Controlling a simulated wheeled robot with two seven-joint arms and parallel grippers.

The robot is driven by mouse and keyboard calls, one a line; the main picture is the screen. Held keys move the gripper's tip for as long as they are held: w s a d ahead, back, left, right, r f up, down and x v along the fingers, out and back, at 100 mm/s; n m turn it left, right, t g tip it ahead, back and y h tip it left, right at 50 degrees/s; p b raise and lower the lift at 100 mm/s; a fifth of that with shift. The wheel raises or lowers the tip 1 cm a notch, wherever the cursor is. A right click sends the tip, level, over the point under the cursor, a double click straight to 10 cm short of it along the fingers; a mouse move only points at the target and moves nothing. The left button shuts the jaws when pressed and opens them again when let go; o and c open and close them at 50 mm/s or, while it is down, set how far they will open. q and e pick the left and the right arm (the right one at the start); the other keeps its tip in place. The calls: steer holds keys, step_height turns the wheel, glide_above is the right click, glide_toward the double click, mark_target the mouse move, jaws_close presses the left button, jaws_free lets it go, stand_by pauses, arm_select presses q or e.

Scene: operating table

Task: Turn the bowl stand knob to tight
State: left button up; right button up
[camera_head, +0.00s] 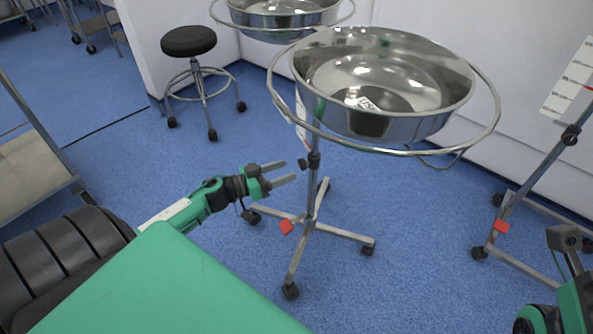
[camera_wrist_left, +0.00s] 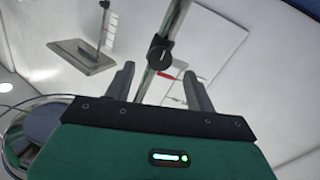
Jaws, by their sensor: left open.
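The bowl stand has a shiny steel bowl (camera_head: 385,85) in a ring on an upright pole (camera_head: 312,190). Its small black knob (camera_head: 302,164) sticks out from the pole's collar on the left side. My left gripper (camera_head: 286,171) is open and empty, its two fingers pointing right at the knob from a short way off. In the left wrist view, the knob and collar (camera_wrist_left: 160,52) show on the slanting pole, between and beyond the spread fingertips (camera_wrist_left: 159,71).
The stand's wheeled cross base (camera_head: 312,228) with a red pedal (camera_head: 287,227) is on the blue floor. A second bowl stand (camera_head: 283,15) is behind, a black stool (camera_head: 188,42) at the back left, and a wheeled frame (camera_head: 520,195) at the right. A green surface (camera_head: 165,290) fills the near left.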

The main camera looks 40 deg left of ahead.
mark_target(300, 165)
arm_select(q)
steer(key=shift+b+x, duration=0.65)
steer(key=shift+x, duration=1.75)
steer(key=c, duration=1)
